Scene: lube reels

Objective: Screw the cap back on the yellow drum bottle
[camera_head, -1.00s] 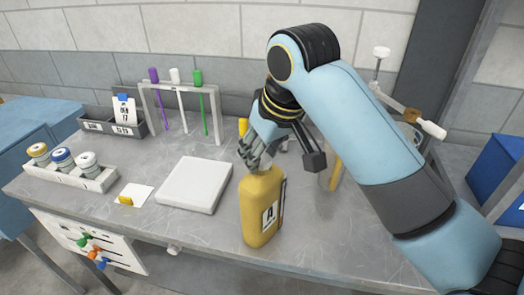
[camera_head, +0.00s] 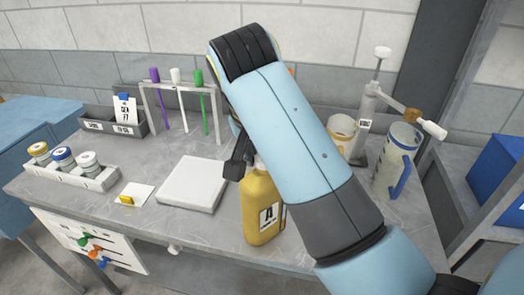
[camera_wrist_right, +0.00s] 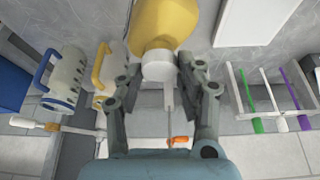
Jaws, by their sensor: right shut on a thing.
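The yellow drum bottle (camera_head: 262,212) stands upright near the table's front edge, with a label marked A. In the wrist view its yellow body (camera_wrist_right: 160,22) is at the top. A cream cap (camera_wrist_right: 158,66) sits at its neck, between the fingertips of my right gripper (camera_wrist_right: 160,76). That gripper is shut on the cap. I cannot tell how far the cap is threaded. In the head view only a dark part of the right gripper (camera_head: 238,160) shows beside the bottle top; my right arm hides the rest and the cap. My left gripper is not in view.
A white pad (camera_head: 192,184) lies left of the bottle. A rack with coloured sticks (camera_head: 180,86) stands behind it. A tray of small reels (camera_head: 70,172) is at the left. A clear jug with a blue handle (camera_head: 394,165), a yellow-handled jug (camera_head: 341,132) and a pump stand at the right.

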